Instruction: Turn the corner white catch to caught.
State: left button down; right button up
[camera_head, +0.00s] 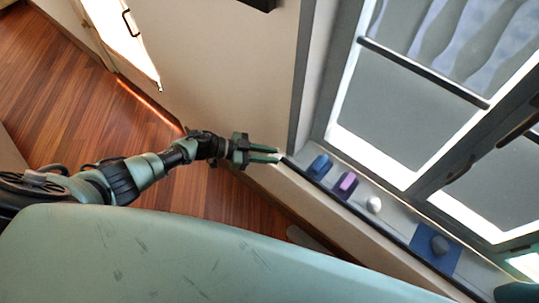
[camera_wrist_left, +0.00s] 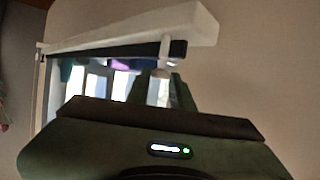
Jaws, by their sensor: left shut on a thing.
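My left gripper (camera_head: 280,155) reaches from the left to the near corner of the window sill. It is shut on a small white piece at that corner, which I take to be the white catch (camera_head: 285,155). In the left wrist view, the white catch (camera_wrist_left: 165,50) shows as a short pale upright piece beyond the fingers (camera_wrist_left: 162,85), under a white ledge. The fingers hide part of it, and I cannot tell which way it is turned. My right gripper is not in view.
The sill (camera_head: 400,222) holds a blue block (camera_head: 320,166), a purple and dark block (camera_head: 346,183), a pale round knob (camera_head: 374,204) and a blue plate with a dark knob (camera_head: 450,262). The window (camera_head: 390,110) stands behind. Wooden floor (camera_head: 60,100) is free at left.

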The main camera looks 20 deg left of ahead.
pick_arm(q)
jog(key=c, duration=1.3)
grip_release()
jog(key=v, duration=0.7)
jog(key=shift+a+r, duration=0.15)
jog(key=shift+a, duration=0.2)
jog(key=shift+s, duration=0.1)
